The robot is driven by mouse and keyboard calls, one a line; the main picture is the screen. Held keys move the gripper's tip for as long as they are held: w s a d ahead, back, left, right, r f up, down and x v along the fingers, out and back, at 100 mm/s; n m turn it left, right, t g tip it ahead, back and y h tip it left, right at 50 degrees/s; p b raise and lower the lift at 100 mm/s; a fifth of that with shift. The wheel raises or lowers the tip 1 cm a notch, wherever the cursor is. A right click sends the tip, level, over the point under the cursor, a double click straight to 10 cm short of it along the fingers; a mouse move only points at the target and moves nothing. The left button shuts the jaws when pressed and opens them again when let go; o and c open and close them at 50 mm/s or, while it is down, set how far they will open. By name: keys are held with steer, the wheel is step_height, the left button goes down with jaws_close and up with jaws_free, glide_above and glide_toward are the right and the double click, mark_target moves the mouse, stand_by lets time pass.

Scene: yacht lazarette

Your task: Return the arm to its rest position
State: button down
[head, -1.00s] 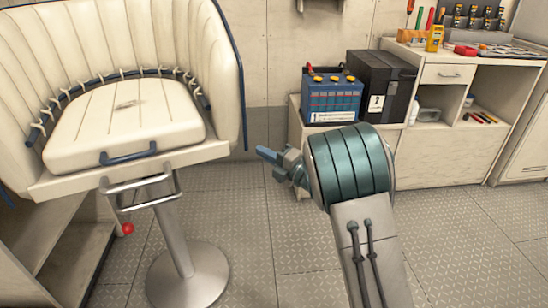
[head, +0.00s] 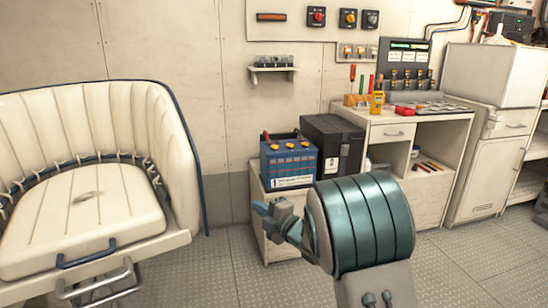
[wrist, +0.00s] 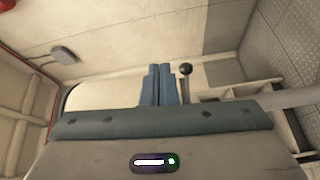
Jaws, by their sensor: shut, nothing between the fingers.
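My gripper (head: 262,210) shows in the head view at the end of my folded arm, left of the large teal joint. Its blue fingers point left, in front of the low cabinet that bears the battery. In the wrist view its two blue fingers (wrist: 158,84) lie side by side, shut with nothing between them. Part of the gripper's far side is hidden behind the teal joint in the head view.
A cream helm seat (head: 85,215) stands at the left. A blue battery (head: 288,163) and a black box (head: 333,150) sit on the low cabinet. A workbench (head: 395,132) with tools is at the right. Open floor (head: 470,265) lies at the lower right.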

steer(key=s+d+r+m+g+h+p, duration=0.1)
steer(key=s+d+r+m+h+p, duration=0.3)
steer(key=d+r+m+h+p, duration=0.4)
steer(key=s+d+r+m+h+p, duration=0.3)
steer(key=d+r+m+p, duration=0.1)
steer(key=d+r+m, duration=0.4)
steer(key=s+d+r+m+g+p, duration=0.1)
steer(key=s+r+m+g+p, duration=0.1)
steer(key=s, duration=0.7)
steer(key=s+d+r+m+g+h+p, duration=0.1)
steer(key=s+d+r+m+g+p, duration=0.1)
steer(key=s+p, duration=0.4)
steer(key=s+d+r+m+g+p, duration=0.2)
steer(key=s+r+m+g+p, duration=0.1)
steer(key=s, duration=0.9)
steer(key=m+g+p, duration=0.1)
steer(key=m+g, duration=0.1)
steer(key=shift+s+r+m+h+p, duration=0.2)
steer(key=shift+s+m+h+p, duration=0.1)
steer(key=shift+m+p, duration=0.1)
